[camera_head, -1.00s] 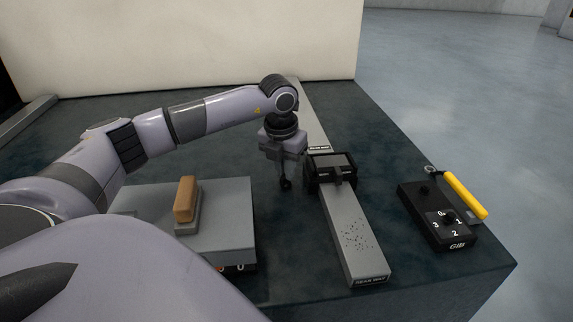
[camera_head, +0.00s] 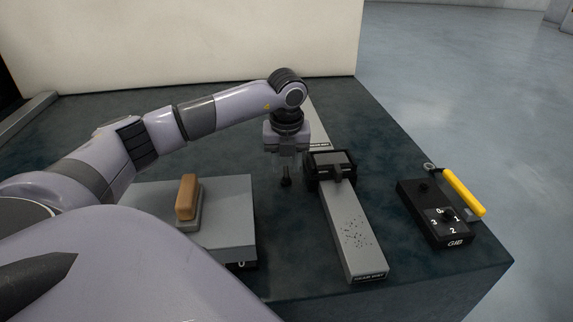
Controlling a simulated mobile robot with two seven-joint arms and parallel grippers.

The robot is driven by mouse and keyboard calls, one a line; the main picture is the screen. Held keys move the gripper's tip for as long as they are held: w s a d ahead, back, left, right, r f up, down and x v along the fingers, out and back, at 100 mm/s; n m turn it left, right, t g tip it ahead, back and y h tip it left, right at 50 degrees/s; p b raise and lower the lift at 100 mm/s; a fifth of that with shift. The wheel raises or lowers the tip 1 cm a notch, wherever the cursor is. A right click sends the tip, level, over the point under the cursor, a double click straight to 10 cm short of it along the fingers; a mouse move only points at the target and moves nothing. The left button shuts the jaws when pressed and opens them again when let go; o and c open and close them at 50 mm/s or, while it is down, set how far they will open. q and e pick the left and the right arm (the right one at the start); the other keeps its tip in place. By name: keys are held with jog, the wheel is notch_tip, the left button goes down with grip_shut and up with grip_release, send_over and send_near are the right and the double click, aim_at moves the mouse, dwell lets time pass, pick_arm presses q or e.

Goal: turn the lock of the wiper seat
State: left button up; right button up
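A black seat (camera_head: 330,168), which looks like the wiper seat, straddles the long grey bar labelled as a gear way (camera_head: 353,235). A dark lever or lock piece (camera_head: 338,174) sticks out at its front. My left gripper (camera_head: 286,182) points down just left of the seat, apart from it as far as I can see. Its fingers are small and dark, and I cannot tell whether they are apart or closed. My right gripper is not in view.
A grey block (camera_head: 225,215) with a tan-handled tool (camera_head: 188,198) stands at the left. At the right, a black dial box (camera_head: 435,215) lies beside a yellow-handled tool (camera_head: 464,193) near the table edge. Dark table (camera_head: 300,285) is bare between block and bar.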

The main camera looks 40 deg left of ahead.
pick_arm(q)
jog(key=shift+r, duration=2.55)
notch_tip(320, 180, up, 7)
jog(key=shift+s+d+b, duration=0.4)
jog(key=shift+b, duration=0.05)
